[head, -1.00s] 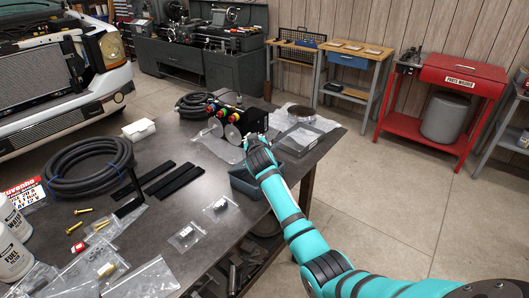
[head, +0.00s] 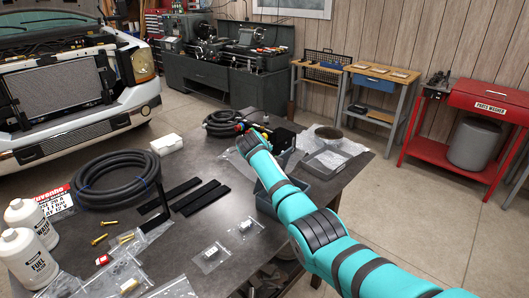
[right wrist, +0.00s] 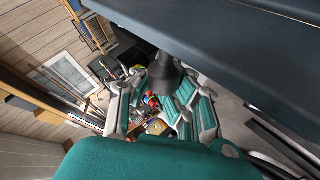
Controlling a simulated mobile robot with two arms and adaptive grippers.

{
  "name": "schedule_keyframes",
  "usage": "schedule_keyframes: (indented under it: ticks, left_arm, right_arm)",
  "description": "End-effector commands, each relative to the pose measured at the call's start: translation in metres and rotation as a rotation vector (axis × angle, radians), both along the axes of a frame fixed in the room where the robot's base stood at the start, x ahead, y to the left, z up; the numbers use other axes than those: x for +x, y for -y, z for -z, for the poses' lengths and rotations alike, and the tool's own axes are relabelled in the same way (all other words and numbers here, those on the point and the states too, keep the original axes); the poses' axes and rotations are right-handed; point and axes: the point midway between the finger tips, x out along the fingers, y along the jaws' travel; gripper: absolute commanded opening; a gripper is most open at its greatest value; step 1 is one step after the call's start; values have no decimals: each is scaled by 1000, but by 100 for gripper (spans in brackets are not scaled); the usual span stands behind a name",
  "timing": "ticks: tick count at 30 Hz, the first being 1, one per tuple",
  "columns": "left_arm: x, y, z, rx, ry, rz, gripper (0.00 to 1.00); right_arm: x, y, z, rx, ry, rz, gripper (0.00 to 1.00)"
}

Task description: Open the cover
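No part plainly marked as the cover can be picked out. My right arm reaches in from the lower right of the head view. Its end, with my right gripper (head: 249,140), is over the far part of the bench, in front of a black box (head: 283,139) with coloured fittings beside it. Its fingers cannot be made out, and the arm hides part of the box. The right wrist view shows a large dark grey panel (right wrist: 230,35), a black cone shape (right wrist: 164,74) and teal-and-grey parts (right wrist: 185,105). My left gripper is not in view.
The dark bench (head: 190,235) holds a coiled black hose (head: 115,180), black strips, white bottles (head: 28,250) and small bags. A grey tray (head: 325,160) and blue-grey bin (head: 268,200) lie near its right edge. A red parts washer (head: 480,115) stands beyond open floor.

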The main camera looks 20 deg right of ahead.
Motion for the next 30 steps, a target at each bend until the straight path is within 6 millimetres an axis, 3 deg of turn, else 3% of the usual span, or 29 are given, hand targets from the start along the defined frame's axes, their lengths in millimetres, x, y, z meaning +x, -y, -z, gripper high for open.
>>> schedule_keyframes:
  ticks: [28, 30]
  left_arm:
    - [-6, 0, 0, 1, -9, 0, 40]
    - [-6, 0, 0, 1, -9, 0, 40]
  right_arm:
    - [1, -3, -1, 5, 6, -5, 0]
    - [1, -3, 0, 5, 6, -5, 10]
